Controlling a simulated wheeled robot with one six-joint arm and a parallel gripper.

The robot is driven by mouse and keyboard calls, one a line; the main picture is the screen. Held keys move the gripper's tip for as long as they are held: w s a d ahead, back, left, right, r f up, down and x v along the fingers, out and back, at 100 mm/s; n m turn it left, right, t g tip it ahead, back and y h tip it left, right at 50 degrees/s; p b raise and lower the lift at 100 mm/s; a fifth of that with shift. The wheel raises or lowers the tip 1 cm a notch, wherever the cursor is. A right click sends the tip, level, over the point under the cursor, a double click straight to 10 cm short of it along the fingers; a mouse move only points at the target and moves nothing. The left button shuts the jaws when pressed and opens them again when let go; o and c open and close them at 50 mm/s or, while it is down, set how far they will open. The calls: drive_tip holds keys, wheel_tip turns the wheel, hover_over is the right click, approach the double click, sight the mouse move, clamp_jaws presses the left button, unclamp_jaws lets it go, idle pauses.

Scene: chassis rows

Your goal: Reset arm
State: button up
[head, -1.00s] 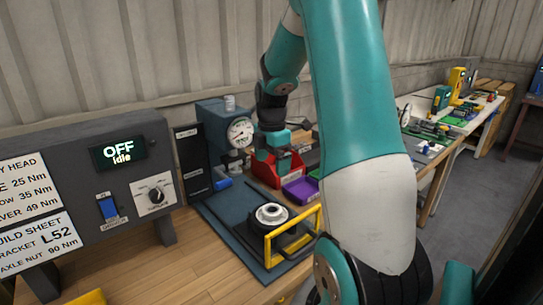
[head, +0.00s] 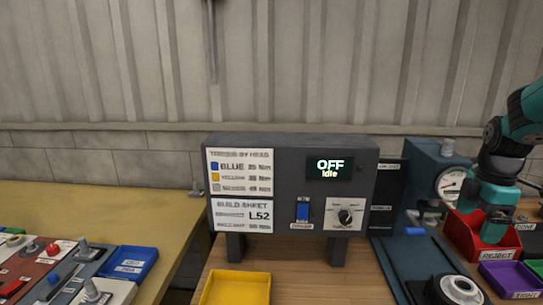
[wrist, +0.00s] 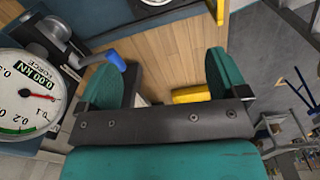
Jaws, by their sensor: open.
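My arm shows at the right edge of the head view, with its teal gripper (head: 494,225) low in front of the red reject bin, beside the dial gauge (head: 451,182). In the wrist view my gripper (wrist: 170,75) has its two teal fingers wide apart with nothing between them but the wooden bench beyond. The dial gauge (wrist: 28,95) also fills the left of the wrist view, reading about zero. Whether the gripper touches the red bin cannot be told.
A grey control box (head: 290,185) reads OFF and Idle. A yellow tray (head: 236,290) lies in front of it. At right are the red bin (head: 463,232), a purple bin (head: 508,279) and a dark round part (head: 462,290). A blue tray (head: 128,265) sits at left.

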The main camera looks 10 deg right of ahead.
drive_tip(key=a+r+m, duration=0.1)
drive_tip(key=a+r, duration=0.2)
drive_tip(key=a, duration=0.9)
drive_tip(key=s+a+r+m+y, duration=0.1)
drive_tip(key=s+a+m+y, duration=0.1)
drive_tip(key=s+a, duration=0.6)
drive_tip(key=s+a+r+m+y, duration=0.1)
drive_tip(key=s+a+m+y, duration=0.1)
drive_tip(key=s+a, duration=0.6)
drive_tip(key=a+m, duration=0.1)
drive_tip(key=a, duration=0.6)
drive_tip(key=shift+a+m, duration=0.25)
drive_tip(key=shift+m, duration=0.15)
